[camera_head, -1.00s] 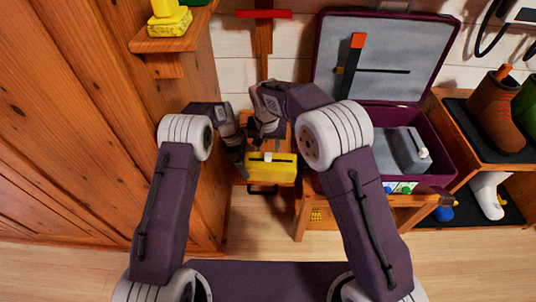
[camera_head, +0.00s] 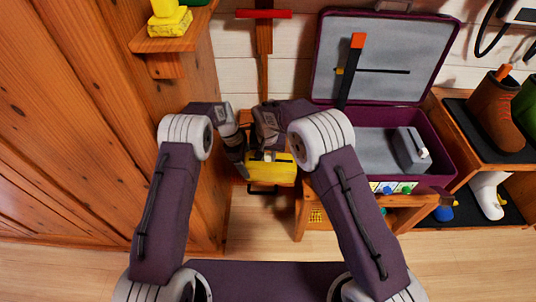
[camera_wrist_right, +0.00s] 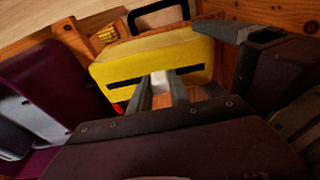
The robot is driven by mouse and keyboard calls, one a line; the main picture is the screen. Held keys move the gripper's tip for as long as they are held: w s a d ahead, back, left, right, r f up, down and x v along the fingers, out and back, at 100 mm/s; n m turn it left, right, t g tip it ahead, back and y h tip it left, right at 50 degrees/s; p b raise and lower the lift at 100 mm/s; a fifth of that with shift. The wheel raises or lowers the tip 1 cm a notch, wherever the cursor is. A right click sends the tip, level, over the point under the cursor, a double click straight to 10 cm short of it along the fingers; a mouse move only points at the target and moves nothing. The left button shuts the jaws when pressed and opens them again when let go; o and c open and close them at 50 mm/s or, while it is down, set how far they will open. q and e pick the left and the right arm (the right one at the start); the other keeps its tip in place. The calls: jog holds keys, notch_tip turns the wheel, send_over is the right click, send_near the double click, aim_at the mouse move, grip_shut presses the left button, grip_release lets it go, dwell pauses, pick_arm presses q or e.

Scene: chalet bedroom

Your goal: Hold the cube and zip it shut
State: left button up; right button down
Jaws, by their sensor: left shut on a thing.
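The yellow cube (camera_head: 272,176) has a black handle on its front and sits low between my arms. In the right wrist view the cube (camera_wrist_right: 155,55) shows a dark zip slit across its face. My left gripper (camera_head: 243,160) is shut on the cube's left side; it shows at upper right in the wrist view. My right gripper (camera_head: 268,150) is over the cube's top. In the wrist view its fingers stand close on either side of a small white zip pull (camera_wrist_right: 160,82). Whether they press on it is unclear. Part of the slit is hidden behind the fingers.
An open purple case (camera_head: 434,140) stands on a wooden bench to the right, with a grey block (camera_head: 411,150) inside. A wooden wall is close on the left. Boots stand on a shelf at far right. Floor in front is free.

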aim_at(288, 160)
jog(key=c, duration=2.2)
grip_release()
jog(key=shift+s+d+f, duration=0.1)
jog(key=shift+s+d, duration=0.05)
jog(key=shift+d, duration=1.65)
jog(key=shift+s+d, duration=0.1)
jog(key=shift+d, duration=1.65)
jog(key=c, duration=1.2)
grip_release()
jog(key=shift+d, duration=0.1)
jog(key=shift+r, duration=0.45)
jog(key=v, duration=0.5)
jog(key=shift+r, duration=0.1)
pick_arm(q)
jog(key=o, duration=1.2)
jog(key=shift+o, duration=0.2)
jog(key=v, duration=1.2)
